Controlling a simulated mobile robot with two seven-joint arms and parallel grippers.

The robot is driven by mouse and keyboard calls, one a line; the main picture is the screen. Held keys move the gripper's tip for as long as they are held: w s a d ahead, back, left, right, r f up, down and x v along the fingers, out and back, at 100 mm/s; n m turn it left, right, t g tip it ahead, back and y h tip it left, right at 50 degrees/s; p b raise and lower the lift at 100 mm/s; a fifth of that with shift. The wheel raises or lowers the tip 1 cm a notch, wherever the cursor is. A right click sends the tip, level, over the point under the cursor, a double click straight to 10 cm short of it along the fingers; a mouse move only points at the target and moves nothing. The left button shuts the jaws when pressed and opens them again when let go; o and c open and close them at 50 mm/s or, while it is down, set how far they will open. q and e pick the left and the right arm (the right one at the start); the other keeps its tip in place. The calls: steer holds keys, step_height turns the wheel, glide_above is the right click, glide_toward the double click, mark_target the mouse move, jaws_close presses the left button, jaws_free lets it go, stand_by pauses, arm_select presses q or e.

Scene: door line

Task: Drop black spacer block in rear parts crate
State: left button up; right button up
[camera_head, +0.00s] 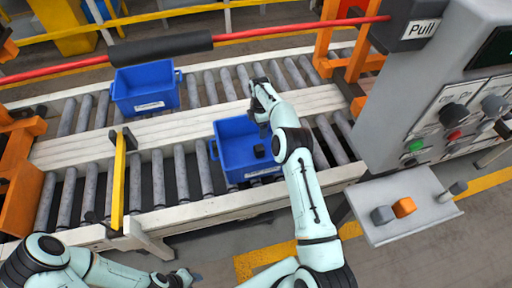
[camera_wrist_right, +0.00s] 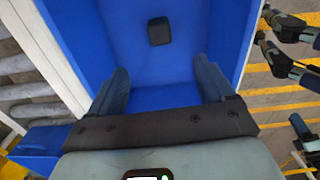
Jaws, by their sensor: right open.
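The black spacer block (camera_head: 259,151) is inside the nearer blue crate (camera_head: 216,152), towards its right side. It also shows in the right wrist view (camera_wrist_right: 159,31), apart from my fingers. A second blue crate (camera_head: 145,88) stands farther back and left, on the far roller lane; its visible inside looks empty. My right gripper (camera_head: 262,112) is over the nearer crate's back right part. In the right wrist view its fingers (camera_wrist_right: 164,78) are spread, with nothing between them. My left gripper (camera_head: 184,277) is low at the bottom edge, away from both crates; its jaws are too small to read.
A grey control cabinet (camera_head: 420,90) stands at the right. Its shelf (camera_head: 405,232) holds a grey block (camera_head: 382,215) and an orange block (camera_head: 403,207). A red pull bar (camera_head: 270,33) crosses behind the conveyor. A yellow bar (camera_head: 118,180) stands left of the nearer crate.

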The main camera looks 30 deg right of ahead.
step_height(320, 180, up, 13)
stand_by(0.4)
stand_by(0.5)
